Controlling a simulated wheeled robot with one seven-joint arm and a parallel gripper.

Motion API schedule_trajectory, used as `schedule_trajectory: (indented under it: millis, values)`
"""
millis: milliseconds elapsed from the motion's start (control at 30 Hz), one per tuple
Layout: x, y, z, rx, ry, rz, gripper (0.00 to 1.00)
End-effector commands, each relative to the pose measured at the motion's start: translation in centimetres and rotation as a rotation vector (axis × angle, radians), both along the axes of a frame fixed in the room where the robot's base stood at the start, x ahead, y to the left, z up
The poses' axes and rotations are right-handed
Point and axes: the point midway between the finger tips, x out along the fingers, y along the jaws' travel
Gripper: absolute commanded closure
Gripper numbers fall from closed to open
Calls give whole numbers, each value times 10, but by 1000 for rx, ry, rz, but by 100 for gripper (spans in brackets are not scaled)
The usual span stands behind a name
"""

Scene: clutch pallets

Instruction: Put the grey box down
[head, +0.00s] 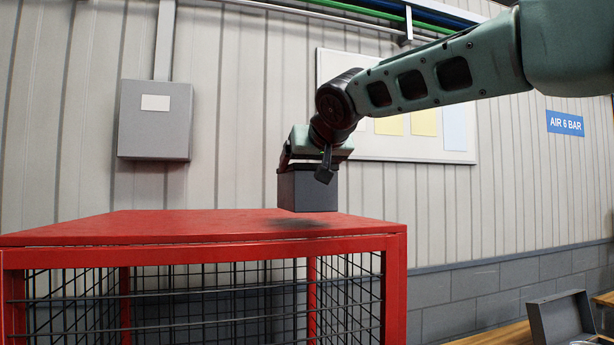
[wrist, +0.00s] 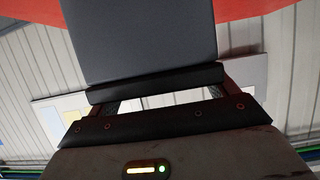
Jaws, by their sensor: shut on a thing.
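The grey box (head: 308,192) is a dark, plain block held above the red top of a mesh cage (head: 150,224). Its underside is a little above the surface, and a dark shadow lies on the red top below it. My gripper (head: 322,165) is shut on the grey box from above. In the wrist view the grey box (wrist: 140,40) fills the upper middle, beyond the gripper's dark pad (wrist: 155,83). Red shows behind the box on both sides. The far finger is hidden by the box.
The rest of the red cage top is bare. A grey wall cabinet (head: 155,120) and a pale board (head: 440,135) are on the wall behind. An open grey case (head: 562,320) sits on a wooden surface at the lower right.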

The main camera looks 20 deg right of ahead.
Motion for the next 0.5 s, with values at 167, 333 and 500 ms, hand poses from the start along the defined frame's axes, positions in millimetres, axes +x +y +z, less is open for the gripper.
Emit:
schedule_trajectory:
  millis: [167,333,500]
  values:
    - [0,0,-22,-1,0,0,68]
    - [0,0,-25,1,-3,1,68]
    - [0,0,-26,1,-3,1,68]
